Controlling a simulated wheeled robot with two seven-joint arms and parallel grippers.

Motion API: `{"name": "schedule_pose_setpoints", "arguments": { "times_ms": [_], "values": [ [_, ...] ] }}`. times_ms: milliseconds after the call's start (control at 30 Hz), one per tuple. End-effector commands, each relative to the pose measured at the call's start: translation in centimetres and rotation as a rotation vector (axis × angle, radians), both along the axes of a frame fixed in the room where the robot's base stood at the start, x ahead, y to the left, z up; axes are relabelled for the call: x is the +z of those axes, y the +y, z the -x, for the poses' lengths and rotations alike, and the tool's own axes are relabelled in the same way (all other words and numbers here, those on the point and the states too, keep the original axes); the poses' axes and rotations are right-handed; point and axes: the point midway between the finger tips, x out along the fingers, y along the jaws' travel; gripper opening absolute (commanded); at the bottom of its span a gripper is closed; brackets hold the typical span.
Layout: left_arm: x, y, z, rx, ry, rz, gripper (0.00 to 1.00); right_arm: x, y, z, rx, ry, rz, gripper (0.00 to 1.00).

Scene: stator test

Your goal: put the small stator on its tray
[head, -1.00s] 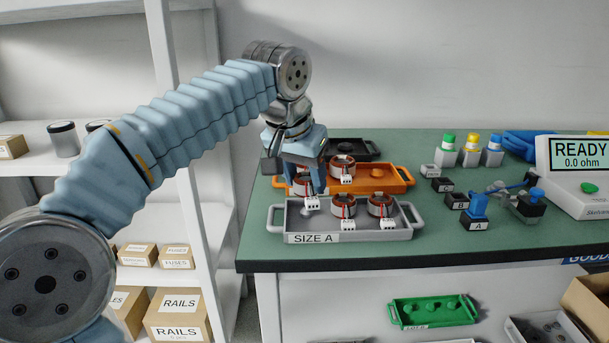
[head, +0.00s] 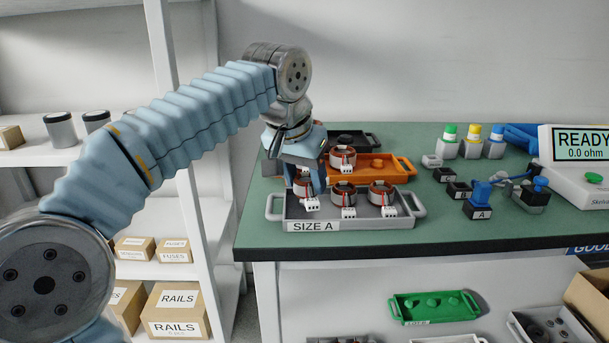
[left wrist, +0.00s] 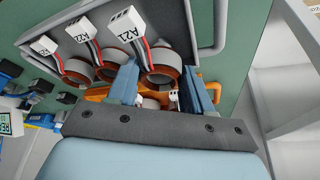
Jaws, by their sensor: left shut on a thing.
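The small stator (head: 304,187), a copper and grey ring with a white connector tag, is between the fingers of my left gripper (head: 303,177) at the left end of the grey SIZE A tray (head: 408,209). In the left wrist view the gripper (left wrist: 160,88) is shut on this stator (left wrist: 160,76), whose tag reads A21. It looks roughly upright and low over the tray; I cannot tell whether it touches the tray floor. Two similar stators stand to its right in the tray, one in the middle (head: 344,194) and one at the right (head: 382,194). My right gripper is out of view.
Behind is an orange tray (head: 396,172) with another stator (head: 342,158), and a dark tray (head: 370,141). Test leads and a block marked A (head: 478,208) lie right, beside the READY meter (head: 584,155).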

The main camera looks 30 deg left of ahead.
Motion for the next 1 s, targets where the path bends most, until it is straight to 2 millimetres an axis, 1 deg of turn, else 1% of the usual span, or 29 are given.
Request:
{"name": "schedule_pose_setpoints", "arguments": {
  "times_ms": [300, 700, 1000],
  "values": [
    [-1.0, 0.0, 0.0, 0.000, -0.001, 0.000, 0.15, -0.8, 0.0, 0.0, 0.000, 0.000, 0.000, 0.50],
    [-1.1, 0.0, 0.0, 0.000, -0.001, 0.000, 0.15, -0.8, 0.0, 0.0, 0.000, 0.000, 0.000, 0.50],
    [-1.6, 0.0, 0.0, 0.001, 0.000, 0.000, 0.15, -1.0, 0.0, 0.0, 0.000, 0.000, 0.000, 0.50]
  ]
}}
